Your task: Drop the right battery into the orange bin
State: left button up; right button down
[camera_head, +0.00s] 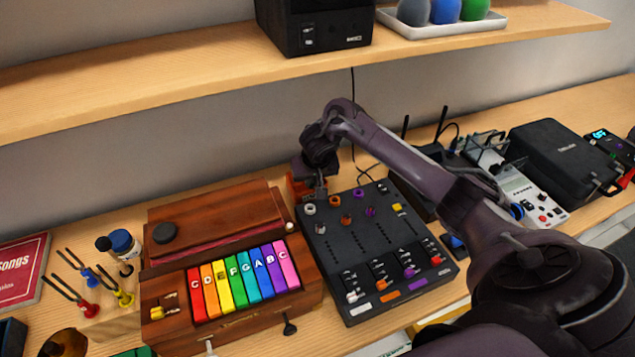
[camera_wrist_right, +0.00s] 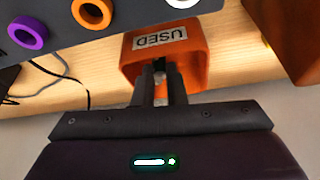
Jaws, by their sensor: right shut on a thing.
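The orange bin, labelled USED, shows in the right wrist view (camera_wrist_right: 192,68), its label side facing the mixer. In the head view only part of the orange bin (camera_head: 292,187) shows, between the wooden instrument and the black mixer, partly behind my right gripper. My right gripper (camera_wrist_right: 160,82) points down at the bin, with its fingertips over the bin's opening. I cannot tell how far the fingertips reach into the bin. My left gripper is in neither view.
The wooden instrument with rainbow keys (camera_head: 244,281) stands left of the bin, the black mixer (camera_head: 376,250) right of it. A wooden shelf (camera_head: 190,82) hangs above the table. Tuning forks (camera_head: 90,280) stand at the left; a black case (camera_head: 562,158) is at the right.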

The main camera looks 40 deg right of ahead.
jog(key=shift+w+d+f, duration=0.1)
jog(key=shift+d+f, duration=0.1)
jog(key=shift+d, duration=0.05)
jog(key=shift+r, duration=0.1)
jog(key=shift+a+r, duration=0.1)
jog(key=shift+a, duration=0.65)
jog(key=shift+d+f, duration=0.1)
jog(key=shift+f, duration=0.1)
jog(key=shift+d+f, duration=0.25)
jog(key=shift+f, duration=0.1)
jog(key=c, duration=1.5)
grip_release()
jog(key=shift+a, duration=0.1)
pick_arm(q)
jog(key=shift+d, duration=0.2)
